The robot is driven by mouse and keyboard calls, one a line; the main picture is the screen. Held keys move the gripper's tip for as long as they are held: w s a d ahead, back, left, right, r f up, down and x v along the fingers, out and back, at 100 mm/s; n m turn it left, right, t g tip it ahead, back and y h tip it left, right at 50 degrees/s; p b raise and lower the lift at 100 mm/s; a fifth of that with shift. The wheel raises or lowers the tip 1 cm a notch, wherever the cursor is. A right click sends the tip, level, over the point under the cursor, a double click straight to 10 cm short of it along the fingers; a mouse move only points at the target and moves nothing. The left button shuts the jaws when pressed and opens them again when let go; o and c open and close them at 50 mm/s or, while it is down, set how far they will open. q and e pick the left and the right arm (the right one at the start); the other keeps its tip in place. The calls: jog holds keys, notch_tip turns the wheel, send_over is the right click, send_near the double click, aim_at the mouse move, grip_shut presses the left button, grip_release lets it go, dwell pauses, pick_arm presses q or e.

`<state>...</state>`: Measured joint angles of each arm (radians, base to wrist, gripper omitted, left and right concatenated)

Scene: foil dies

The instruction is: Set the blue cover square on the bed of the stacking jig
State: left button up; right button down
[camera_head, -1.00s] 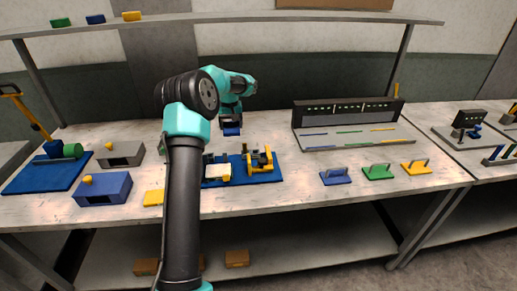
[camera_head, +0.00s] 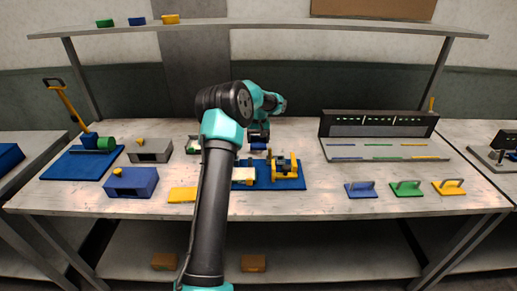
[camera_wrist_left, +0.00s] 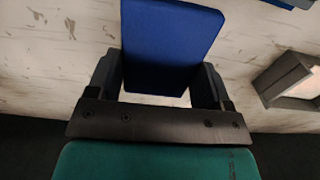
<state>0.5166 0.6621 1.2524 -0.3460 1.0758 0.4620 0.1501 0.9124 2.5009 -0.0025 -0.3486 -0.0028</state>
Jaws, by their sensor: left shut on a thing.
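My left gripper (camera_head: 258,141) is shut on a blue block-like piece, which looks like the blue cover (camera_head: 258,148). In the left wrist view the cover (camera_wrist_left: 170,45) sits between the two dark fingers. It is held above the bench, behind a blue base plate (camera_head: 292,184) with a yellow fixture on it, which looks like the stacking jig. My arm hides the left part of that plate, so I cannot see all of its bed. My right gripper is not in view.
A blue box (camera_head: 131,182), a grey box (camera_head: 150,151) and a yellow plate (camera_head: 182,195) lie left of my arm. Blue, green and yellow handled pieces (camera_head: 406,188) stand at right. A dark panel (camera_head: 375,125) stands at the back right. The bench right of the jig is partly clear.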

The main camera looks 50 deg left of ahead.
aim_at(259, 152)
pick_arm(q)
jog(key=shift+f, duration=2.45)
jog(key=shift+f, duration=0.15)
jog(key=o, duration=0.9)
notch_tip(259, 152, up, 12)
jog(key=shift+r, duration=0.15)
jog(key=shift+o, duration=0.2)
